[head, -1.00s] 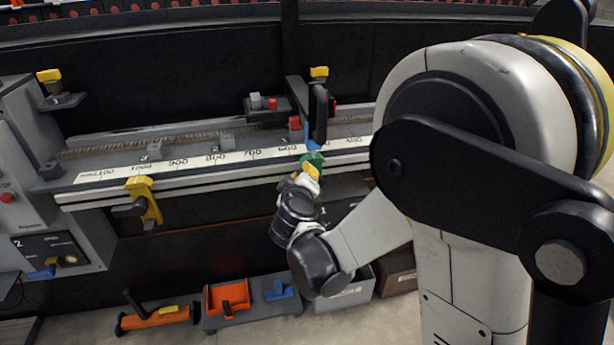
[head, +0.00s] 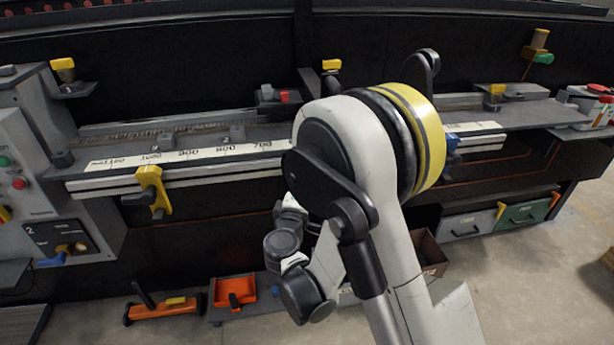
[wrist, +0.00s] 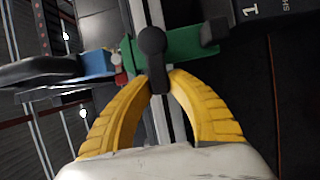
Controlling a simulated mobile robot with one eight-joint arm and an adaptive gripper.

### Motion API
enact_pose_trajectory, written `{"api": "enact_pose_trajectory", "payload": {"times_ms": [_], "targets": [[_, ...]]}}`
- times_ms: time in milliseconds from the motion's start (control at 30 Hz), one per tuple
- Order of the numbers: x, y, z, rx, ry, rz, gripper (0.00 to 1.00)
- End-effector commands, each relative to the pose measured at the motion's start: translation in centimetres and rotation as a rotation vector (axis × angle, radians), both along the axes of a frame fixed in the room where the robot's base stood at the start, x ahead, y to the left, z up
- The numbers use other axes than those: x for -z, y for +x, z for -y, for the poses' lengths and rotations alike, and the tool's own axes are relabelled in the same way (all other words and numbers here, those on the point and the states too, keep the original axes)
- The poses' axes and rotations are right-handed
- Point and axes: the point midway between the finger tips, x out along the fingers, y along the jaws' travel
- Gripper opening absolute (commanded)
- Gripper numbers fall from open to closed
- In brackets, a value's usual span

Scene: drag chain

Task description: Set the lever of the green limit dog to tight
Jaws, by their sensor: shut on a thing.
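The green limit dog (wrist: 184,47) sits across the pale rail in the wrist view. Its black lever (wrist: 152,48) has a round knob and points down toward my gripper. My gripper (wrist: 164,82) has two yellow fingers, shut on the lower end of the lever. In the head view the green dog and my gripper are hidden behind my arm. How tightly the lever is set cannot be read from its pose.
A blue part (wrist: 97,63) lies just left of the green dog. On the scaled rail (head: 190,157), a yellow dog (head: 150,190) sits to the left. Orange tools (head: 160,310) and an orange tray (head: 233,292) are below. Drawers (head: 470,224) stand at the lower right.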

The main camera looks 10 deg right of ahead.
Motion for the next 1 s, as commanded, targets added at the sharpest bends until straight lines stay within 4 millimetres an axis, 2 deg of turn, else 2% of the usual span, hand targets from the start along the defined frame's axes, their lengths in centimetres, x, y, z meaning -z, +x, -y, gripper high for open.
{"api": "enact_pose_trajectory", "payload": {"times_ms": [567, 600, 667, 1000], "targets": [[0.14, 0.05, 0.07, 0.002, -0.041, -0.001, 0.0], [0.14, 0.05, 0.07, 0.002, -0.041, -0.001, 0.23], [0.15, 0.05, 0.07, 0.002, -0.04, 0.0, 0.42], [-0.02, 0.03, 0.03, 0.001, -0.039, 0.0, 0.43]]}}
